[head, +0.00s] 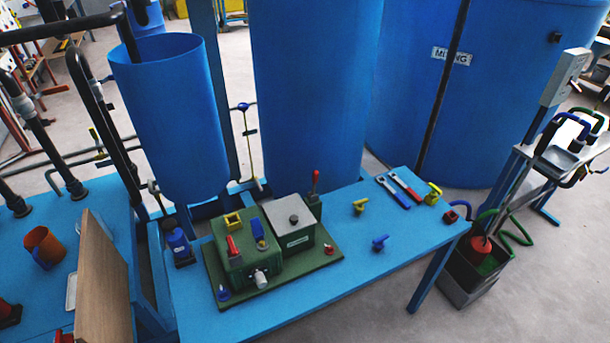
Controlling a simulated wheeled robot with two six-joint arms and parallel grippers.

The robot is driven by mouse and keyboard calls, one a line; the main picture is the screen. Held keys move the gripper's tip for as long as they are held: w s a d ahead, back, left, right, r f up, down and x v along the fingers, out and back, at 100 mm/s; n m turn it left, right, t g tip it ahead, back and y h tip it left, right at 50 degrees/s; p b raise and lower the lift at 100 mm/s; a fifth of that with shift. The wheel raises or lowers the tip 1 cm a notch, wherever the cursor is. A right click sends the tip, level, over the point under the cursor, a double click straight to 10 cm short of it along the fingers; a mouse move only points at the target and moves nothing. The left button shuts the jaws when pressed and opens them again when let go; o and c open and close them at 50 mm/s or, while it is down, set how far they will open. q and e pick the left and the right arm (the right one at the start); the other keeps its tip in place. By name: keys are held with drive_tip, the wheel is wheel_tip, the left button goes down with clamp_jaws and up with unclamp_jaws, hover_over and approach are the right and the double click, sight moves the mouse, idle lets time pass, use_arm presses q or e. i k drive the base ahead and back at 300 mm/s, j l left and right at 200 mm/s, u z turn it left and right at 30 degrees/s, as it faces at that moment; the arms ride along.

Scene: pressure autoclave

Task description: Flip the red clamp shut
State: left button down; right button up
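A green machine with a green block (245,262) and a grey-lidded box (296,222) stands on the blue table. A red-handled lever (315,183) stands upright at the box's back right corner. A smaller red handle (232,246) sits on top of the green block, beside a blue handle (258,232). I cannot tell for certain which red handle is the clamp. The grey lid lies flat on its box and has a dark round knob. Neither of my grippers is in view.
The blue table (350,275) also holds a yellow valve (360,206), a blue valve (380,243) and tools with blue and red handles (405,187). Large blue tanks (305,90) stand behind. A brown board (102,285) rises at the left. The table's front right is clear.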

sight(315, 173)
drive_tip(key=i+l+u, duration=0.15)
drive_tip(key=l+u, duration=0.15)
drive_tip(key=u, duration=0.15)
drive_tip(key=i+l+u, duration=0.1)
drive_tip(key=l+u, duration=0.2)
drive_tip(key=u, duration=0.15)
drive_tip(key=l+u, duration=0.65)
drive_tip(key=l, duration=1.45)
